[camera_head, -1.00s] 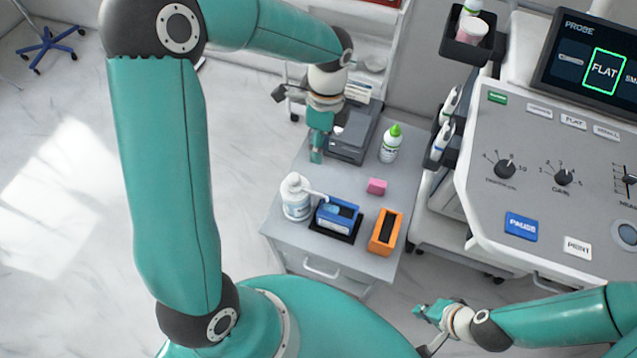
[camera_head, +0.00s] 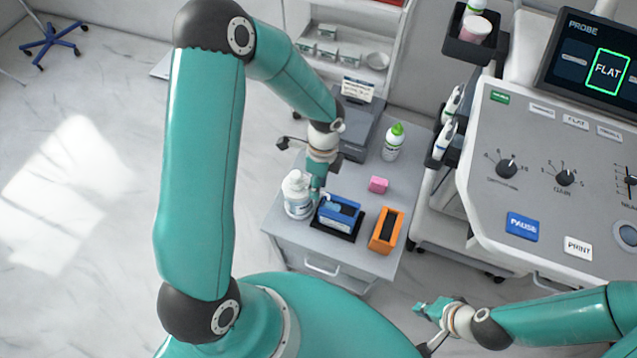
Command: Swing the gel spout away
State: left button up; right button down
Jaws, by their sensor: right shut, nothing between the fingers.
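The white pump bottle (camera_head: 297,199) stands upright on the left front of the small grey cabinet top. Its spout is mostly hidden behind my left gripper; it points right, toward the blue block. My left gripper (camera_head: 316,193) points down right beside the bottle's pump head, at the spout. I cannot tell whether it touches the spout, or whether its fingers are open or shut. My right gripper (camera_head: 432,309) is low in the view, away from the cabinet, shut and empty.
A blue block (camera_head: 340,215) on a black base sits right of the bottle. An orange holder (camera_head: 386,231), a pink block (camera_head: 378,185), a green-capped bottle (camera_head: 394,143) and a dark grey device (camera_head: 357,142) share the cabinet top (camera_head: 350,258). The ultrasound console (camera_head: 540,190) stands at right.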

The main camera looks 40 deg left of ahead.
pick_arm(q)
grip_shut()
